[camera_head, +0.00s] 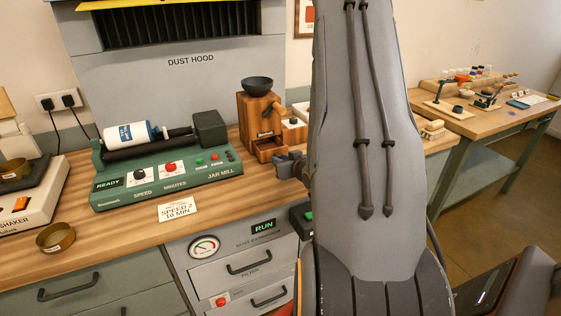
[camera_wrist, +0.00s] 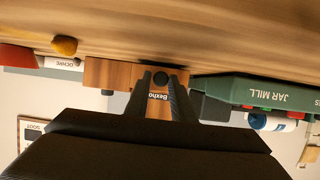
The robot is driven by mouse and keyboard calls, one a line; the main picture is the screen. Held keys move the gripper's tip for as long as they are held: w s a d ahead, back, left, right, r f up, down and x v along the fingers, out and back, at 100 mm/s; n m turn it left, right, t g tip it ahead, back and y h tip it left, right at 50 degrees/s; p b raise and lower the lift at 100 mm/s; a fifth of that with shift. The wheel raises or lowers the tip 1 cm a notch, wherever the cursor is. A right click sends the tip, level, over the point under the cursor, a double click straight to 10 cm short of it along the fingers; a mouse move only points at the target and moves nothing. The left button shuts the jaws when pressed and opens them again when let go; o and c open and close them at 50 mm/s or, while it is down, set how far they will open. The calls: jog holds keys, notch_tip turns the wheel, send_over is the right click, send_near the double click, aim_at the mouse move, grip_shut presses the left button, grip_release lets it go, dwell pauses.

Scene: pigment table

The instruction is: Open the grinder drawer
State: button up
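The grinder (camera_head: 254,113) is a wooden box with a dark bowl on top and a side crank, on the bench. Its small drawer (camera_head: 271,153) stands partly out, with its hollow showing. My gripper (camera_head: 291,166) is just in front of the drawer, at its right in the head view. In the wrist view, which is upside down, the grinder's wooden front (camera_wrist: 108,75) lies ahead. Contact with the knob cannot be made out.
The green jar mill (camera_head: 165,170) stands left of the grinder, with a white and blue jar (camera_head: 130,132) on its rollers. A sign card (camera_head: 177,209) lies on the bench's front edge. My arm hides the bench to the right. A second table (camera_head: 490,105) stands beyond.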

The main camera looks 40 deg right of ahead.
jog(key=o, duration=0.3)
jog(key=shift+d, duration=0.15)
jog(key=shift+o, duration=0.2)
jog(key=shift+a, duration=0.2)
jog(key=b+v, duration=0.1)
jog(key=v, duration=0.6)
jog(key=shift+s+a+r+b, duration=0.1)
jog(key=shift+s+r+b, duration=0.05)
jog(key=shift+s+b, duration=0.2)
